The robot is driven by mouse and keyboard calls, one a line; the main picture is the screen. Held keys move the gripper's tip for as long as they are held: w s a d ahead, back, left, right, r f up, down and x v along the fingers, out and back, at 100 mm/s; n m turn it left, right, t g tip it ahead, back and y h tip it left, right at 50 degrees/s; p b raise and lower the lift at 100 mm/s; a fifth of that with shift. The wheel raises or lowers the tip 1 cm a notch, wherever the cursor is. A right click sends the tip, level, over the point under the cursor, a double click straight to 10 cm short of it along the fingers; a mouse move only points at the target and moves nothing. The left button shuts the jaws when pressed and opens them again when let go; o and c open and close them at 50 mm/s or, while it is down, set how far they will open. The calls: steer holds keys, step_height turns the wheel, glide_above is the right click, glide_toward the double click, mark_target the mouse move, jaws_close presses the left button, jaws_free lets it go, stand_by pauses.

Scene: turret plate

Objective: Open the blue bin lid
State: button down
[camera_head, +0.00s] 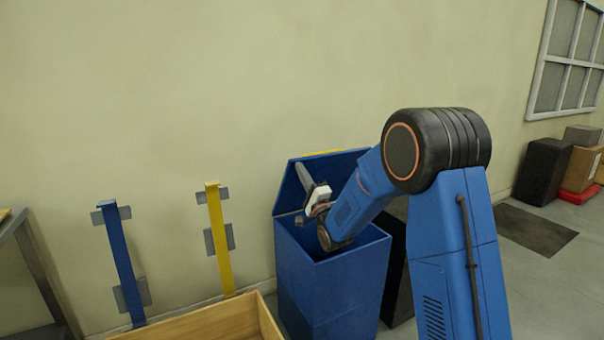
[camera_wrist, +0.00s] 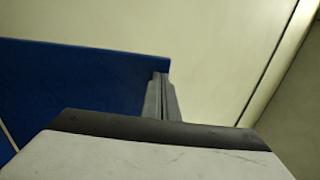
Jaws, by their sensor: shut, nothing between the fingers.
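The blue bin (camera_head: 325,297) stands against the wall with its top open. Its blue lid (camera_head: 333,167) is raised at the back and leans toward the wall. My gripper (camera_head: 300,168) is over the bin opening, in front of the lid's inner side, its fingers pointing up and left. In the wrist view my gripper's fingers (camera_wrist: 160,90) are together and empty, close to the right edge of the blue lid (camera_wrist: 85,90). I cannot tell whether they touch it. My forearm hides part of the lid and the opening.
A wooden box (camera_head: 220,322) is at the front left of the bin. A blue post (camera_head: 121,262) and a yellow post (camera_head: 220,240) stand by the wall. A black box (camera_head: 543,172) and cartons (camera_head: 582,165) are far right. A dark mat (camera_head: 535,228) lies on open floor.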

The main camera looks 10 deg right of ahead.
steer(key=w+a+r+g, duration=0.1)
steer(key=w, duration=0.1)
steer(key=w+r+g, duration=0.1)
steer(key=w+r, duration=0.1)
steer(key=w+a+r+h, duration=0.1)
steer(key=w, duration=0.2)
steer(key=shift+w+a+r+g, duration=0.1)
steer(key=shift+a+r+g, duration=0.25)
steer(key=shift+g, duration=0.05)
steer(key=w+a+r+g, duration=0.1)
steer(key=w+a+r, duration=0.1)
steer(key=w, duration=0.5)
steer(key=shift+a+r, duration=0.15)
steer(key=shift+a, duration=0.1)
